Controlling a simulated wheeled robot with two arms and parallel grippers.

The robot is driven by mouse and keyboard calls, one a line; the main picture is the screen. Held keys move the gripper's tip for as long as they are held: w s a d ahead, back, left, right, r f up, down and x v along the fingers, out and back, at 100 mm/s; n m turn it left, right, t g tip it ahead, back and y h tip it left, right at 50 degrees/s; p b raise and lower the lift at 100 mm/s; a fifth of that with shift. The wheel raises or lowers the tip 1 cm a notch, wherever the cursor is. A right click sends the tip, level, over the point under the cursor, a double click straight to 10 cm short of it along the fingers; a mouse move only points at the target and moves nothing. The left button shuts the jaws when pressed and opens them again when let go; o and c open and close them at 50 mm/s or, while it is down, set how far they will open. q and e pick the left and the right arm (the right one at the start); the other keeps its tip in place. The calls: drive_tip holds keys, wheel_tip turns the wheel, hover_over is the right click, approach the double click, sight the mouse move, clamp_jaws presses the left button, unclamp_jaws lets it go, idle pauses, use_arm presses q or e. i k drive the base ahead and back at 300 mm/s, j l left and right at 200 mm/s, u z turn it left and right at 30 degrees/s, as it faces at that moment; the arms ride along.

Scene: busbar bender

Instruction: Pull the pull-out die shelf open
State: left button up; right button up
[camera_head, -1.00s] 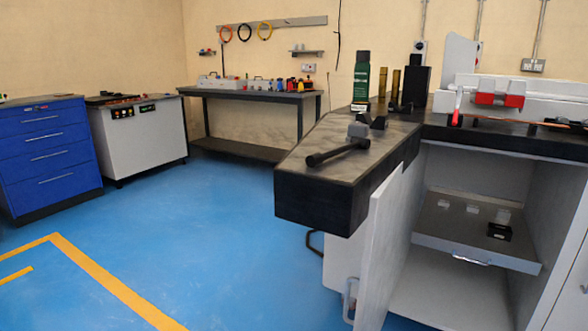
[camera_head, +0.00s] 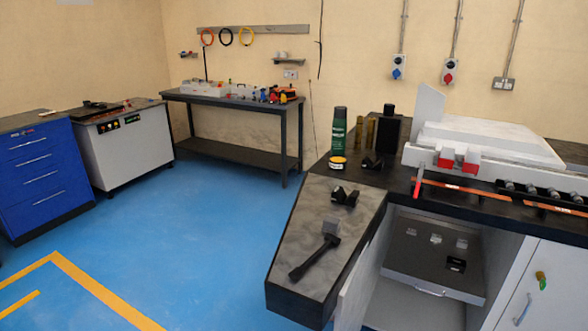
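The pull-out die shelf (camera_head: 412,274) is a grey tray inside the open cabinet under the bench at the lower right. A pale handle (camera_head: 430,291) runs along its front edge. A black block (camera_head: 456,264) and several small light pieces lie on the shelf. The shelf appears to sit within the cabinet opening. The cabinet's left door (camera_head: 357,279) stands open, partly hidden below the bench corner. Neither of my grippers is in view.
The dark bench top (camera_head: 312,232) juts toward me, with a hammer (camera_head: 318,250) on it. A closed right door (camera_head: 545,280) has a green key tag (camera_head: 541,280). Blue floor (camera_head: 190,240) is clear at the left. A blue drawer cabinet (camera_head: 45,170) stands far left.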

sight(418, 261)
drive_tip(key=j+z, duration=0.15)
drive_tip(key=z, duration=0.5)
drive_tip(key=k+j+z, duration=0.25)
drive_tip(key=j, duration=0.25)
drive_tip(key=k+j+z, duration=0.15)
drive_tip(key=j+z, duration=0.15)
drive_tip(key=j, duration=0.2)
drive_tip(key=k+j+z, duration=0.25)
drive_tip(key=k+j, duration=0.25)
drive_tip(key=j, duration=0.15)
drive_tip(key=k+j, duration=0.25)
drive_tip(key=j, duration=0.15)
drive_tip(key=k+j, duration=0.25)
drive_tip(key=i+l, duration=2.2)
drive_tip(key=i, duration=0.15)
drive_tip(key=i+l+u, duration=0.15)
drive_tip(key=u, duration=0.25)
drive_tip(key=i+l+u, duration=0.15)
drive_tip(key=l+u, duration=0.7)
drive_tip(key=i+l+u, duration=0.1)
drive_tip(key=l+u, duration=0.3)
drive_tip(key=j+u, duration=0.1)
drive_tip(key=u, duration=0.35)
